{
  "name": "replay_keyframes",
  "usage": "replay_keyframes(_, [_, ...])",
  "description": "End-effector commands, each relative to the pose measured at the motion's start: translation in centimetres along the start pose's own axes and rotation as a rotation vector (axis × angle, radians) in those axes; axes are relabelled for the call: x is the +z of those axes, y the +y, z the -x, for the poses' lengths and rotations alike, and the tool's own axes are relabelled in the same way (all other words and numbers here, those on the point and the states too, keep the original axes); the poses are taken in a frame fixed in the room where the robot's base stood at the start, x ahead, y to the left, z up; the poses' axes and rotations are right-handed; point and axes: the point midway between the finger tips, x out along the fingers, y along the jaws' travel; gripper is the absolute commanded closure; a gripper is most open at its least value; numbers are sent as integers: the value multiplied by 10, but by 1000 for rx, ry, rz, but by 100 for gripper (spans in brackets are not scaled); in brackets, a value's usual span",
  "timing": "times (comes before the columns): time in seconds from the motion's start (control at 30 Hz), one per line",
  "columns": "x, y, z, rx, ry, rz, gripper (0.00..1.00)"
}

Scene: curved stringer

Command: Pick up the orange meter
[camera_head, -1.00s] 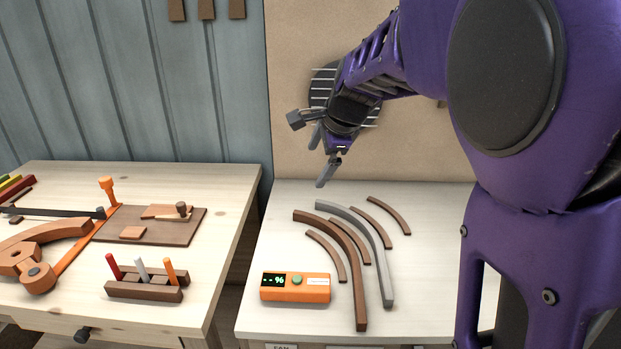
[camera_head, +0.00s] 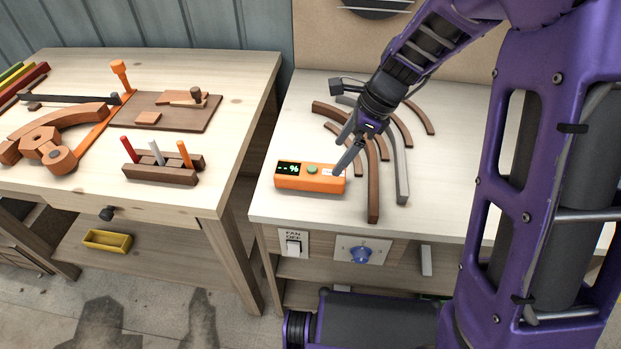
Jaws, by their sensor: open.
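The orange meter (camera_head: 309,184) lies flat near the front left of the right-hand bench. It has a dark display reading "--%", a green button and a pale label. My gripper (camera_head: 343,152) is open and empty, reaching down from the upper right. One finger's tip is in front of the right end of the meter; whether it touches cannot be told. The other finger is farther back, over the curved strips.
Several curved brown strips (camera_head: 373,202) and a grey one (camera_head: 401,176) lie close to the meter's right. The left bench (camera_head: 245,85) holds a peg block (camera_head: 160,174) and wooden parts. A gap separates the benches. A fan switch (camera_head: 293,246) is on the right bench's front.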

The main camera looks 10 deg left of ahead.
Motion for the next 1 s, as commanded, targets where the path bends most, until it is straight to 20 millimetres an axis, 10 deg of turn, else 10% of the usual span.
replay_keyframes(0.9, [-2, 4, -75, -1, 0, 0, 0])
replay_keyframes(1.0, [-3, 4, -75, -1, 0, 0, 16])
